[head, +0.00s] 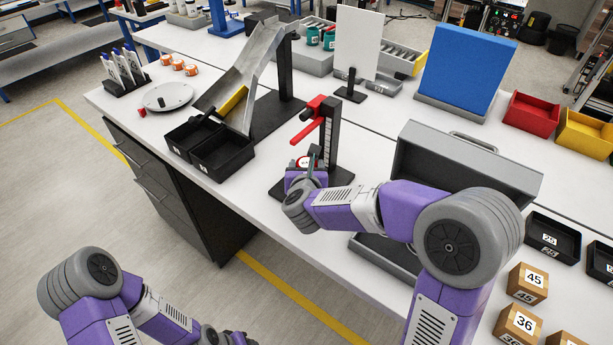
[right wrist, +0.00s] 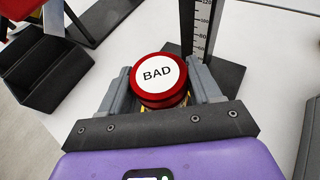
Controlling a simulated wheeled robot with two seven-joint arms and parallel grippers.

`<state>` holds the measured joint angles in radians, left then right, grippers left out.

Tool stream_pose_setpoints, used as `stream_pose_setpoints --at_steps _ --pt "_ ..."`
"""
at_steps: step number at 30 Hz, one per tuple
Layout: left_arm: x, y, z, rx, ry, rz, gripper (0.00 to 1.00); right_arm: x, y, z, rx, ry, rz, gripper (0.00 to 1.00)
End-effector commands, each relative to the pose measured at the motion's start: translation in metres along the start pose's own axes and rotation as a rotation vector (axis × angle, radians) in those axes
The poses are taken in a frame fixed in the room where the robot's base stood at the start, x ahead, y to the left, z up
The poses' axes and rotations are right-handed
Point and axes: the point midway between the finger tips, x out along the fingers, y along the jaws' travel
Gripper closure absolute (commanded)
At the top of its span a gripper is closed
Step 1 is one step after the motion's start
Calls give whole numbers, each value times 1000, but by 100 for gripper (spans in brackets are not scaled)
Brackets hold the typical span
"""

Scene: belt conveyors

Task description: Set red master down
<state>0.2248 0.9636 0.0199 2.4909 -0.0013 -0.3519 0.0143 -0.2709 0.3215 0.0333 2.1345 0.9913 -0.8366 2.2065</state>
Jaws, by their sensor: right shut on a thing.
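The red master (right wrist: 160,80) is a round red piece with a white top marked "BAD". My right gripper (right wrist: 163,88) is shut on it, with one grey finger on each side. In the head view the master (head: 304,162) shows only in part, at the right gripper (head: 308,168), beside the height gauge's post. The gauge (head: 330,140) has a black post with a scale, a red arm (head: 308,122) and a dark base (right wrist: 218,82). I cannot tell whether the master touches anything below it. My left arm is low at the left, its gripper not visible.
Two black bins (head: 222,158) stand below a metal chute (head: 245,70) left of the gauge. A round grey plate (head: 168,96) lies farther left. An open grey case (head: 455,165) stands to the right, near numbered boxes (head: 527,283). A bare strip of table lies left of the gauge.

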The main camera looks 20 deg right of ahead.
Motion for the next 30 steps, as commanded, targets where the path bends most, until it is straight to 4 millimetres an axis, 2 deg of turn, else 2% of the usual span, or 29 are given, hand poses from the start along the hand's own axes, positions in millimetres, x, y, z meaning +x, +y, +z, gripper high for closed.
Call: stream_pose_setpoints --at_steps 1,4,18,19,24,30 --pt "7 -2 0 0 0 0 52 4 0 -14 -5 6 1 78" --pt "12 -4 0 0 -1 0 52 10 0 -29 -5 5 1 78" --pt "17 -6 -1 0 0 0 52 12 0 -34 -1 2 2 78" --pt "17 -6 -1 0 -1 0 52 12 0 -34 -1 5 2 34" --pt "16 -6 0 0 -1 0 52 11 0 -33 -1 5 1 11" --pt "16 -6 0 0 0 0 52 11 0 -33 -2 5 1 11"
